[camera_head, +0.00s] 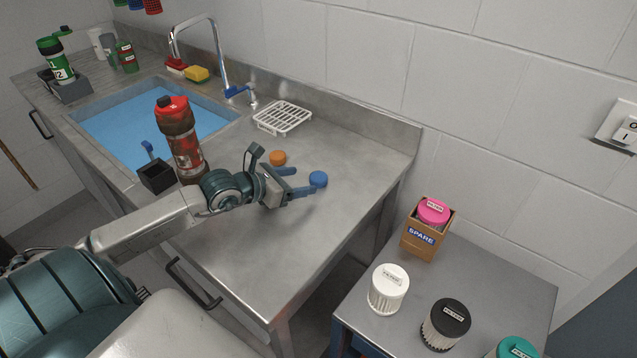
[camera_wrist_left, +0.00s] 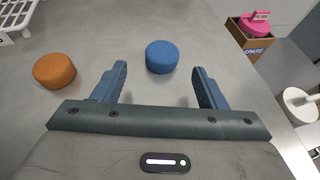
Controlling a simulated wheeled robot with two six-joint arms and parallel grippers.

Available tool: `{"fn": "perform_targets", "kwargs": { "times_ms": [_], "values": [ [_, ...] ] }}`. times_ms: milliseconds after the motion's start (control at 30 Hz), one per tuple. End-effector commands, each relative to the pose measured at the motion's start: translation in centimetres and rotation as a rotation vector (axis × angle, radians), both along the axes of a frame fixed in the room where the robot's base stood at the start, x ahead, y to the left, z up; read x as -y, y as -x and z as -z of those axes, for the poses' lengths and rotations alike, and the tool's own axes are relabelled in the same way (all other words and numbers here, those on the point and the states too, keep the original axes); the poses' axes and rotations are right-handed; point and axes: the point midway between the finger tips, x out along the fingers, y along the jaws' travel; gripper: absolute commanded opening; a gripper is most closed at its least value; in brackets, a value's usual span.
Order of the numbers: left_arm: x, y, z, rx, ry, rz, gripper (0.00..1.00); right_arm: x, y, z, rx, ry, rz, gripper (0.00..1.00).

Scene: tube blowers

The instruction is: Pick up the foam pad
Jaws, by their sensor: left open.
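Two small round pads lie on the steel counter, one blue and one orange. I cannot tell which of them the task calls the foam pad. The blue pad (camera_head: 318,179) is just beyond my left gripper's fingertips; in the left wrist view the blue pad (camera_wrist_left: 160,55) shows centred between and just past the fingers. The orange pad (camera_head: 277,158) lies farther left, outside the fingers; it also shows in the left wrist view (camera_wrist_left: 54,71). My left gripper (camera_head: 304,180) is open and empty, low over the counter. My right gripper is not in view.
A red bottle (camera_head: 184,145) and a black box (camera_head: 157,176) stand left of the gripper, by the sink (camera_head: 110,120). A white rack (camera_head: 283,117) lies behind. A side table (camera_head: 500,285) at right holds labelled filters and a cardboard box (camera_head: 423,242).

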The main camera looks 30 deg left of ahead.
Motion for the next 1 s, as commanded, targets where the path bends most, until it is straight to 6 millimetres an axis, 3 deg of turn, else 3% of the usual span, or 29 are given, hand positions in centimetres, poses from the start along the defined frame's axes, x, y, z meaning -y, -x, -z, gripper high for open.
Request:
{"fn": "perform_targets", "kwargs": {
  "times_ms": [500, 867, 900, 1000],
  "values": [
    [1.6, -3.9, 1.3, 0.002, 0.004, -0.002, 0.66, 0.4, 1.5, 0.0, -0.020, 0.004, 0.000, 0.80],
    [1.9, -4.5, 1.7, 0.000, 0.000, 0.000, 0.66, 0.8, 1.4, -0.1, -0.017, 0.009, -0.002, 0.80],
    [1.9, -4.5, 1.7, 0.000, 0.000, 0.000, 0.64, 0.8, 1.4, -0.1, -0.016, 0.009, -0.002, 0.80],
    [1.9, -4.5, 1.7, 0.000, 0.000, 0.000, 0.44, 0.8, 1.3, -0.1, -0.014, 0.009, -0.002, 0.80]
  ]
}}
